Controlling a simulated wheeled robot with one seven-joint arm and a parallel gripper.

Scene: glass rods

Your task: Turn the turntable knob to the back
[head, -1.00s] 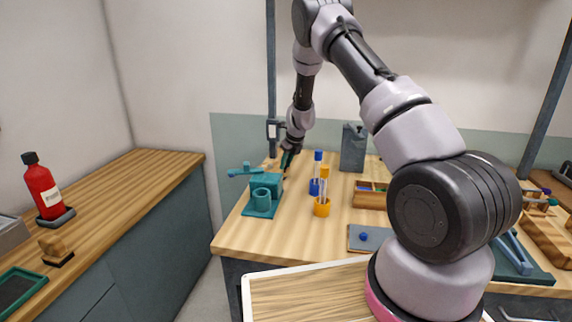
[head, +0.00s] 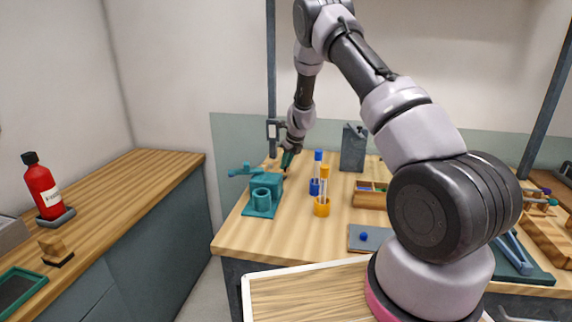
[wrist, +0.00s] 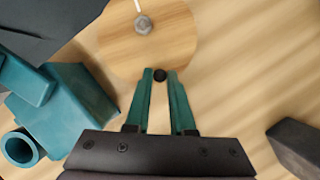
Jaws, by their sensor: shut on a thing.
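The turntable (wrist: 130,45) is a round pale-wood disc in the wrist view, with a grey hex nut (wrist: 142,25) and a white line on it. Its knob (wrist: 160,75) is small, round and black, near the disc's edge. My gripper (wrist: 161,78) has its teal fingertips shut on the knob, one on each side. In the head view my gripper (head: 288,160) is at the back left of the table, behind the teal fixture. The disc and knob cannot be made out clearly there.
The teal fixture with a round cup (head: 262,195) stands close in front of my gripper; it also shows at left in the wrist view (wrist: 70,105). A blue holder (head: 315,187) and an orange holder (head: 322,207) with tubes stand to the right. A grey block (head: 353,148) stands behind them.

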